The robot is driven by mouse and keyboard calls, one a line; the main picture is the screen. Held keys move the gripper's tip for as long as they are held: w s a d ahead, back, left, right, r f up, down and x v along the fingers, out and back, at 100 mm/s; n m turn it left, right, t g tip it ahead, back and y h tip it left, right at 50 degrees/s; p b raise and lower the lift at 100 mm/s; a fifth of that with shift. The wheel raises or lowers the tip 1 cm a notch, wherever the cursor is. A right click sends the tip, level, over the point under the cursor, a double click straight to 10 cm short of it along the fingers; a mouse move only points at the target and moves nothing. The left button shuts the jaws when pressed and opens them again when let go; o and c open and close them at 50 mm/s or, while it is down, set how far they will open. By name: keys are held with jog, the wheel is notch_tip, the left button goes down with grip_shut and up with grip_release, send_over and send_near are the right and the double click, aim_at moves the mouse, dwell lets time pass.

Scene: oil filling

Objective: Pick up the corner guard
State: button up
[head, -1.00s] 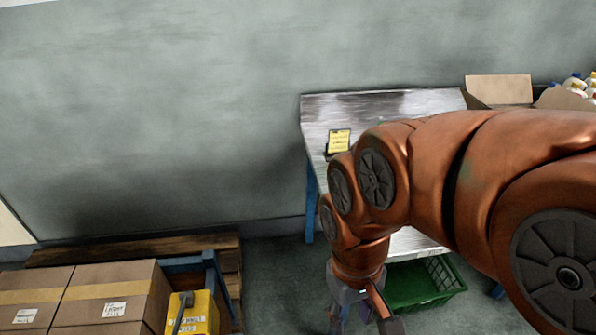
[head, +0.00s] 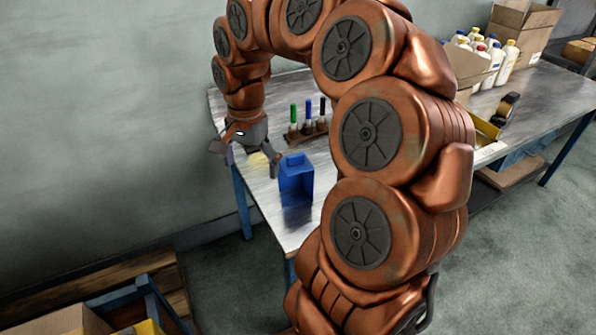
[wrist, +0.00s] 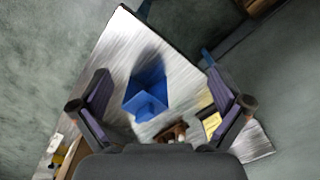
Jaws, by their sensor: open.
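A blue angular piece (head: 296,180), which I take to be the corner guard, stands on the metal table (head: 345,152) near its front left end. In the wrist view the blue piece (wrist: 147,92) lies below and between my spread fingers, touching neither. My gripper (head: 246,158) hangs over the table's left end, just left of the blue piece in the head view. My gripper (wrist: 160,104) is open and empty. The underside of the blue piece is hidden.
Behind the blue piece is a rack with several capped tubes (head: 307,124). A yellow item (head: 258,162) lies beside my gripper. White bottles (head: 490,62) and a cardboard box (head: 522,28) stand at the far right. A wall is close on the left.

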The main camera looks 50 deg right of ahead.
jog(key=w+d+f+m, duration=0.2)
jog(key=d+m, duration=0.2)
jog(key=d, duration=0.4)
jog(key=m, duration=0.5)
send_over(299, 162)
jog(key=shift+w+d+f, duration=0.1)
jog(key=shift+d+f, duration=0.1)
jog(key=shift+f, duration=0.3)
jog(key=shift+w+d+f, duration=0.1)
jog(key=shift+d+f, duration=0.05)
jog(key=shift+f, duration=0.3)
jog(key=shift+s+d+f+m, duration=0.15)
jog(key=shift+m, duration=0.15)
jog(key=shift+f, duration=0.35)
jog(key=shift+w+f+p, duration=0.15)
jog(key=shift+f+p, duration=0.45)
jog(key=shift+f, duration=1.1)
jog(key=shift+w+f+p, duration=0.1)
jog(key=shift+f+p, duration=0.45)
jog(key=shift+f, duration=1.15)
jog(key=c, duration=1)
jog(key=shift+r, duration=0.1)
jog(key=shift+c, duration=0.2)
